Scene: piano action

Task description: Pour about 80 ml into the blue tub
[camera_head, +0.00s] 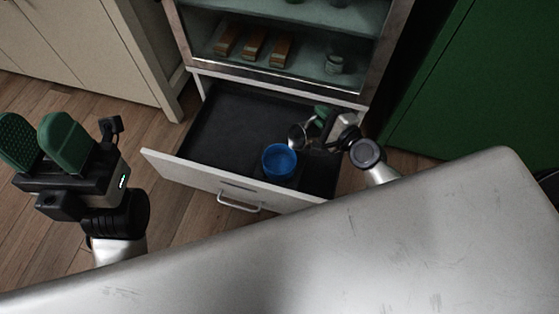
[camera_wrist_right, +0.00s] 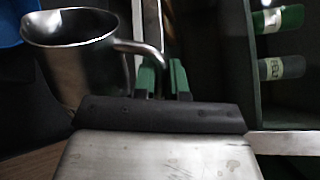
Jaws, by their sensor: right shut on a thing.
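The blue tub (camera_head: 279,160) stands in the front part of an open drawer; only a blue edge (camera_wrist_right: 8,22) shows in the right wrist view. My right gripper (camera_head: 322,118) is shut on the handle of a shiny metal jug (camera_head: 297,137), just above and right of the tub in the head view. The jug (camera_wrist_right: 78,60) looks about upright in the right wrist view, with the green fingers (camera_wrist_right: 163,80) at its handle. No stream of liquid shows, and I cannot make out the jug's contents. My left gripper (camera_head: 42,142) is open and empty, away at the left.
The dark-lined drawer (camera_head: 215,125) is pulled out below a cabinet shelf (camera_head: 300,70) with wooden blocks and a jar. Rolls with green and pale labels (camera_wrist_right: 280,18) show in the right wrist view. A green cabinet (camera_head: 450,80) stands at the right. The drawer's left part is empty.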

